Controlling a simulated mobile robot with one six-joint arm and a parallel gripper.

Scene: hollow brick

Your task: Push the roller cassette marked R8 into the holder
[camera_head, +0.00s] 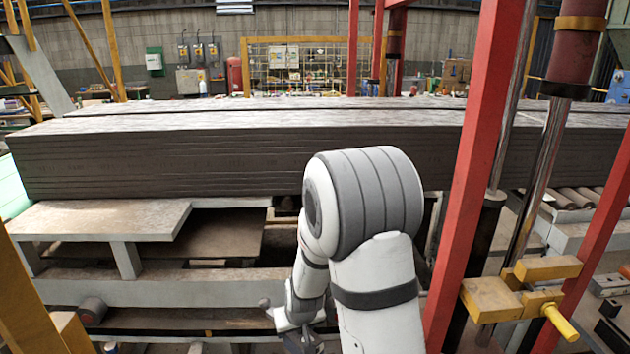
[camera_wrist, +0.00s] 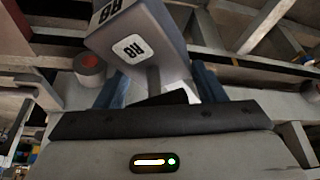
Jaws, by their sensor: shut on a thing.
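The roller cassette marked R8 (camera_wrist: 150,25) is a grey box with white R8 labels, which read upside down in the wrist view. It sits just beyond my gripper (camera_wrist: 158,85), whose blue fingers are on either side of a narrow part at the cassette's near end. My gripper is shut on it; the exact contact is partly hidden. In the head view my gripper is at the lower edge, mostly hidden by my arm, and I cannot make out the cassette there. I cannot clearly identify the holder in either view.
A roller with a reddish end (camera_wrist: 88,68) lies left of the cassette in the wrist view. In the head view a thick dark slab stack (camera_head: 150,160) spans above a pale steel frame (camera_head: 200,290). A red post (camera_head: 475,170) and yellow clamp (camera_head: 525,295) stand close right of my arm.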

